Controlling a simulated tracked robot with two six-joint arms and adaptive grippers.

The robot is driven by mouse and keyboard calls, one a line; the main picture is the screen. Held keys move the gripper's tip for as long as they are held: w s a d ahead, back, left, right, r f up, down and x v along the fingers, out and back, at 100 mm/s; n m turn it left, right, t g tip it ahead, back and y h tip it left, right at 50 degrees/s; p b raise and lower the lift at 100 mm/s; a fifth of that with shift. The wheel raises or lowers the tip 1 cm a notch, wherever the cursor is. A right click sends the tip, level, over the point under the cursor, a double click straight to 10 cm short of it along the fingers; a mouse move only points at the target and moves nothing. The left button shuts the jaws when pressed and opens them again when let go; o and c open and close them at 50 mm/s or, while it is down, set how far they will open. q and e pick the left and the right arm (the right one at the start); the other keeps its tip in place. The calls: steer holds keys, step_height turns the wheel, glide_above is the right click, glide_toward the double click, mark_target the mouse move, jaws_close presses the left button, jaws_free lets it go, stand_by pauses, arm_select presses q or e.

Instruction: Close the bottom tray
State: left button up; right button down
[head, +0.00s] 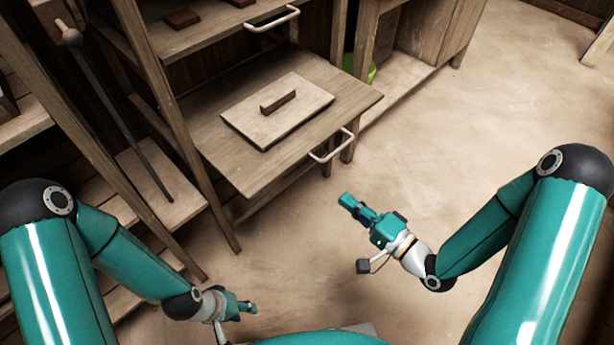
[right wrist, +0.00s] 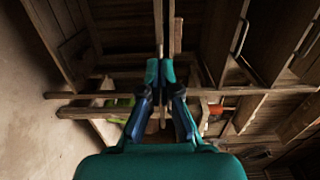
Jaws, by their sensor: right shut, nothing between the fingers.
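The bottom tray (head: 240,165) is a wooden board pulled out of the press frame in the head view. A light metal handle (head: 332,147) is fixed to its front edge. A square tile (head: 308,100) with a dark wooden block (head: 278,102) on it lies on the tray. My right gripper (head: 347,203) is shut and empty, in front of the tray and apart from its handle. It also shows shut in the right wrist view (right wrist: 159,75). My left gripper (head: 246,307) is low near the bottom edge, away from the tray; its finger gap is too small to tell.
An upper tray with its own handle (head: 272,18) sits above the bottom tray. A dark rod (head: 125,115) leans at the left by wooden shelves. The floor (head: 470,130) to the right is clear.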

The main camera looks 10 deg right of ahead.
mark_target(297, 162)
arm_select(q)
steer(key=shift+f+b, duration=0.35)
steer(key=shift+f, duration=0.05)
arm_select(e)
steer(key=x, duration=1.3)
steer(key=shift+w+a, duration=0.3)
